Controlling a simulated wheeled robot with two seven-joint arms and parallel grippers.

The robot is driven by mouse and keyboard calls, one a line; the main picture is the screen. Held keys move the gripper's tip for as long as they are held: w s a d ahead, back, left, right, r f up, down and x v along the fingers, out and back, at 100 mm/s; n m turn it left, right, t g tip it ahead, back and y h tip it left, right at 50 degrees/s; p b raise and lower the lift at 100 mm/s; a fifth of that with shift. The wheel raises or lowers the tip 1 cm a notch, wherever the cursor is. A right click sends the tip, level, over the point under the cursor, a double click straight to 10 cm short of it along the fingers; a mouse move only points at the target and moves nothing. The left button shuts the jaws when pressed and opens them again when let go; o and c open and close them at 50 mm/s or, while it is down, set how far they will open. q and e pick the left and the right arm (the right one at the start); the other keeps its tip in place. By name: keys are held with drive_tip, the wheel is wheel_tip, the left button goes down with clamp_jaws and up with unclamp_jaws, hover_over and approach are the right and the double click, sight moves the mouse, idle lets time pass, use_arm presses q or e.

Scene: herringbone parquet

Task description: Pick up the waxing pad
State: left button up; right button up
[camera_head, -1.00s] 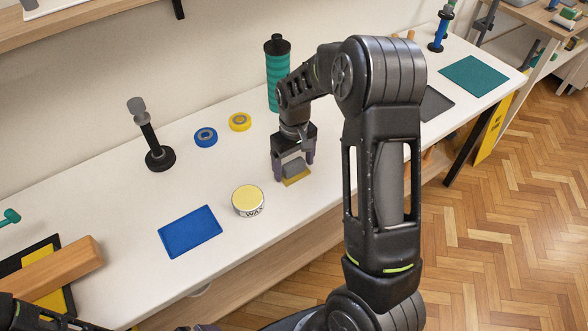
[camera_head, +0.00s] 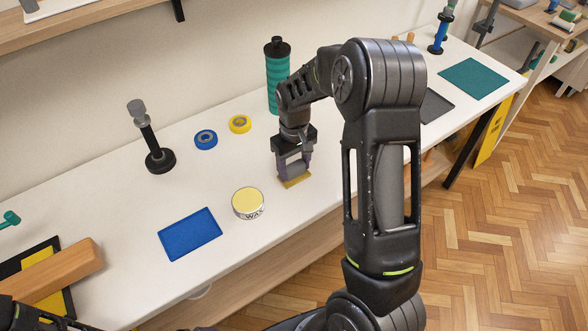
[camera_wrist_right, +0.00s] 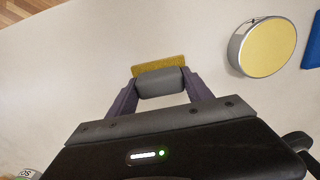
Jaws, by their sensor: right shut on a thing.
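The waxing pad is a yellow pad (camera_head: 297,182) with a grey block-like grip on top. It is on the white bench, right of the wax tin (camera_head: 248,203). My right gripper (camera_head: 294,169) points down with its fingers closed on the two sides of the grey grip. In the right wrist view the grey grip (camera_wrist_right: 160,83) sits between the purple-grey fingers, and the yellow pad (camera_wrist_right: 158,65) shows beyond it. I cannot tell whether the pad is clear of the bench. My left gripper does not show.
A blue mat (camera_head: 190,234) lies left of the tin. Blue tape (camera_head: 206,139), yellow tape (camera_head: 240,124), a black stand (camera_head: 152,145) and a teal bottle (camera_head: 278,80) stand behind. A wooden block (camera_head: 55,270) is at the left. My right arm hides part of the bench.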

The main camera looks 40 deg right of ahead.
sight(294, 165)
wheel_tip(294, 165, up, 10)
drive_tip(key=shift+b, duration=0.7)
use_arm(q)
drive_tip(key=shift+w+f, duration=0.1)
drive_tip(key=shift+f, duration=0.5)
use_arm(e)
drive_tip(key=o, duration=0.9)
drive_tip(key=c, duration=0.7)
drive_tip(key=w+a, duration=0.1)
drive_tip(key=a, duration=0.4)
drive_tip(key=w+a+f, duration=0.1)
drive_tip(key=a, duration=0.5)
drive_tip(key=w+a, duration=0.2)
drive_tip(key=a, duration=0.4)
drive_tip(key=shift+a+f, duration=0.1)
drive_tip(key=shift+f, duration=0.15)
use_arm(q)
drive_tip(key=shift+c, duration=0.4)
